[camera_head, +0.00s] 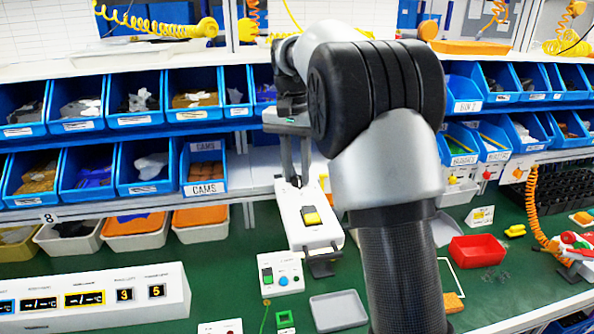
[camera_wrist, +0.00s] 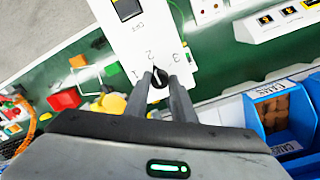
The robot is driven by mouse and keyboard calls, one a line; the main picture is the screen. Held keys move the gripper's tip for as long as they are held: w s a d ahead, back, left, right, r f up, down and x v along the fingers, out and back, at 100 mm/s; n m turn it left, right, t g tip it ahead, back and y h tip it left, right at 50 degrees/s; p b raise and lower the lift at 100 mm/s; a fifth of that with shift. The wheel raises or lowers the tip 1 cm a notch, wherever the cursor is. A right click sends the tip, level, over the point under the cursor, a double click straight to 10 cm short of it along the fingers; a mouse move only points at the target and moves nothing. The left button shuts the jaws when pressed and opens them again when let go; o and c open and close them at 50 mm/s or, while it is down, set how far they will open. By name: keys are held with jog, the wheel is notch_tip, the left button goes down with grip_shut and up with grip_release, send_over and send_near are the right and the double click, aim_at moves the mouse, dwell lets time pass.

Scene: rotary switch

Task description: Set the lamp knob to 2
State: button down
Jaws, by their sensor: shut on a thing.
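A white switch box (camera_head: 304,236) stands on the green bench and also shows in the wrist view (camera_wrist: 147,36). A small black knob (camera_wrist: 159,76) with a white mark sits on it. The numbers 1, 2 and 3 are printed around the knob. I cannot tell surely which number the knob points to. My gripper (camera_head: 295,178) reaches down to the far end of the box. In the wrist view its fingers (camera_wrist: 159,83) are shut on the knob, one on each side, and hide part of it.
Blue bins (camera_head: 137,112) fill shelves behind the box. A white display panel (camera_head: 95,299) stands at the left front. A small switch unit (camera_head: 281,272), a grey tray (camera_head: 338,310) and a red tray (camera_head: 477,250) lie nearby on the green bench.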

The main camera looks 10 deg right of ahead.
aim_at(295, 177)
dwell(0.4)
jog(key=c, duration=1.5)
grip_release()
jog(key=r, duration=1.2)
jog(key=shift+w+a, duration=0.15)
jog(key=shift+a, duration=0.05)
jog(key=shift+r, duration=0.1)
